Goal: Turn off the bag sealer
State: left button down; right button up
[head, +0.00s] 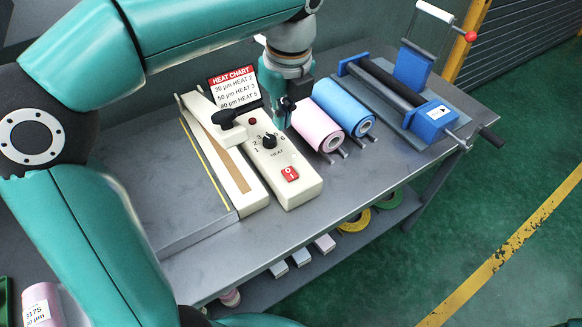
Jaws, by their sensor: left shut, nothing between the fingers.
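The bag sealer (299,191) is a cream unit on the grey metal table, with a long sealing bed on its left and a control box on its right. The box carries a red rocker switch (290,173) near its front end, a black heat dial (269,140) with numbers around it, and a small dark red lamp (252,121). The sealer's black-handled arm (237,112) is behind the dial. My left gripper (282,121) is shut and empty, pointing down over the back of the control box, behind the dial and away from the switch. My right gripper is out of view.
A heat chart (233,87) stands behind the sealer. Pink (316,128) and blue (344,108) film rolls lie to its right, then a blue-ended roller device (432,118). The table's front strip is clear. A lower shelf holds tape rolls and small boxes.

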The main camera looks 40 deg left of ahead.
aim_at(289, 170)
pick_arm(q)
jog(key=shift+w+d+f+m, duration=0.15)
jog(key=shift+w+d+f, duration=0.15)
jog(key=shift+d, duration=0.3)
jog(key=shift+w+d+f+m, duration=0.2)
jog(key=shift+d+f, duration=0.15)
jog(key=shift+d, duration=0.2)
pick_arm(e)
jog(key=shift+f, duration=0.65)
pick_arm(q)
jog(key=shift+f, duration=0.1)
jog(key=f, duration=0.4)
jog(key=a+f+b, duration=0.1)
jog(key=f, duration=0.4)
jog(key=w+a+f, duration=0.1)
jog(key=f, duration=0.3)
jog(key=shift+f+b, duration=0.4)
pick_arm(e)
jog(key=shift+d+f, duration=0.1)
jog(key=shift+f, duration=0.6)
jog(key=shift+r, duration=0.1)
